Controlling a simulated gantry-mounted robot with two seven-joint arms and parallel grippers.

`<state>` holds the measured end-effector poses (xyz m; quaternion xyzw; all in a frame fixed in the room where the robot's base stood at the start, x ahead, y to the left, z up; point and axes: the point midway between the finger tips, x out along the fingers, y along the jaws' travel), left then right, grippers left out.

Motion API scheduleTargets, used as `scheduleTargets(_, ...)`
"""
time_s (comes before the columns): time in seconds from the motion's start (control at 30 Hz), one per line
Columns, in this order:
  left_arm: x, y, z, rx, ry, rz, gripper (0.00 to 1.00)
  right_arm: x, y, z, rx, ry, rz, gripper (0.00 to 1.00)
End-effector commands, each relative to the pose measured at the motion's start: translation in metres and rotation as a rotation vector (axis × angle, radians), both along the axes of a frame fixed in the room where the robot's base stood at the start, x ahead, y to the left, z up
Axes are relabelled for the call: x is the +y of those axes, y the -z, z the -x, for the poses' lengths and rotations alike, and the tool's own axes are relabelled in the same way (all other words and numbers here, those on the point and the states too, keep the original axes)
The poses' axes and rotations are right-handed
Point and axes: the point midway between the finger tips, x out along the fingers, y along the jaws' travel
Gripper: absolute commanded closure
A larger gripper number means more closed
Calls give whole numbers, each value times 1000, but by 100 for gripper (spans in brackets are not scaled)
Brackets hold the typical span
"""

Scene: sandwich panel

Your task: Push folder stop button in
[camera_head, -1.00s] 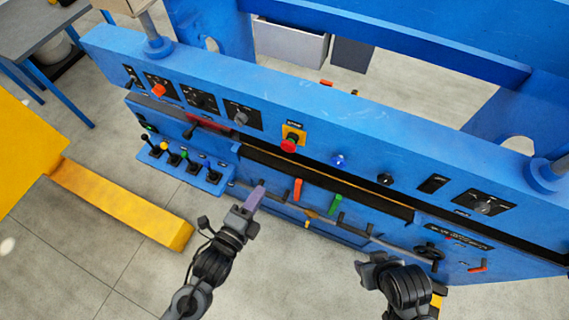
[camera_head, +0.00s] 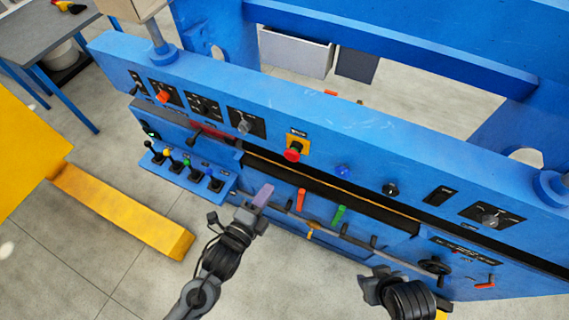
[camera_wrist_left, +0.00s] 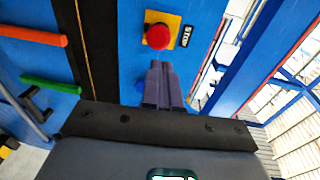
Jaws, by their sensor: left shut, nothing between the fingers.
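The red stop button (camera_head: 293,151) sits on a yellow square plate (camera_head: 300,140) on the front of the blue panel, with a label above it. It also shows in the left wrist view (camera_wrist_left: 158,37), straight ahead of the fingertips. My left gripper (camera_head: 264,194) is shut and empty, its purple-grey fingers below and left of the button in the head view. In the left wrist view the closed fingers (camera_wrist_left: 159,66) point at the button, and a gap seems to remain. My right gripper (camera_head: 372,284) is at the lower right, away from the button; its fingers do not show clearly.
Orange (camera_head: 301,200) and green (camera_head: 339,215) handles stick out below the panel. A blue knob (camera_head: 343,171) and a black knob (camera_head: 390,189) lie right of the button. A block of small colored levers (camera_head: 190,172) is at the left. A yellow beam (camera_head: 130,215) lies on the floor.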

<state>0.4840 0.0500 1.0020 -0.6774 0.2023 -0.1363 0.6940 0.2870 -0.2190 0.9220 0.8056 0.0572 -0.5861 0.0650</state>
Motion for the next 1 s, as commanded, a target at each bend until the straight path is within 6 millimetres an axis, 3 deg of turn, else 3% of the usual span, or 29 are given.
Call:
scheduleTargets(0.2,-20,3,-38,-2,0,2,100,0,2,0,0,1,-1,57)
scheduleTargets(0.5,-41,8,-77,0,1,2,100,1,4,0,0,4,-6,57)
scheduleTargets(0.7,-48,10,-90,0,1,0,100,2,5,0,0,6,-8,57)
scheduleTargets(1.0,-49,10,-93,-1,1,1,100,2,5,0,0,5,-8,57)
